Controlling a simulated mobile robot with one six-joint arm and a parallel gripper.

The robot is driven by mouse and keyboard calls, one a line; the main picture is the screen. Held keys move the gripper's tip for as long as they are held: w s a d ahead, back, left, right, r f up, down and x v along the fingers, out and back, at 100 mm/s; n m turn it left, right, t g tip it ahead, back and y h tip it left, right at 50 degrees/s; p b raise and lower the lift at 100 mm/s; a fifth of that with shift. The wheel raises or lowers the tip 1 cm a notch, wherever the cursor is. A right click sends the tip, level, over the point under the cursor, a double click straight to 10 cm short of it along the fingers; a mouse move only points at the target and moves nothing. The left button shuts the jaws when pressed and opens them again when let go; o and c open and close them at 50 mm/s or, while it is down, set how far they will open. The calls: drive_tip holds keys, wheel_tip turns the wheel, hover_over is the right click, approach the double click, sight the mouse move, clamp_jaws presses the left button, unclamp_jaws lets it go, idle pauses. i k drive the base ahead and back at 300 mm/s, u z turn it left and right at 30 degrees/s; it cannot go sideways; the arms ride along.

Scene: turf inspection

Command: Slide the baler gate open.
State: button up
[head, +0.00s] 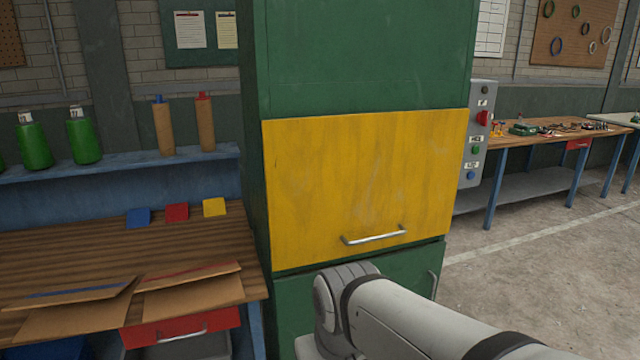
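The baler is a tall green cabinet (365,55) in the middle of the head view. Its gate is a yellow panel (360,180) that covers the front opening, with its lower edge just above a green lower panel. A horizontal metal handle (374,236) sits near the bottom of the yellow gate. My arm reaches in from the bottom right, and its bent joint is below and in front of the handle. My gripper is not visible in this view.
A control box (481,135) with a red switch and buttons is on the baler's right side. A wooden bench (60,243) with flattened cardboard stands close on the left. A tool bench (545,136) is at the back right. The floor (540,270) at right is clear.

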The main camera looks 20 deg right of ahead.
sight(337, 186)
drive_tip(key=u, duration=1.15)
drive_tip(key=k, duration=1.1)
drive_tip(key=z, duration=0.65)
drive_tip(key=i, duration=1)
drive_tip(key=z, duration=0.05)
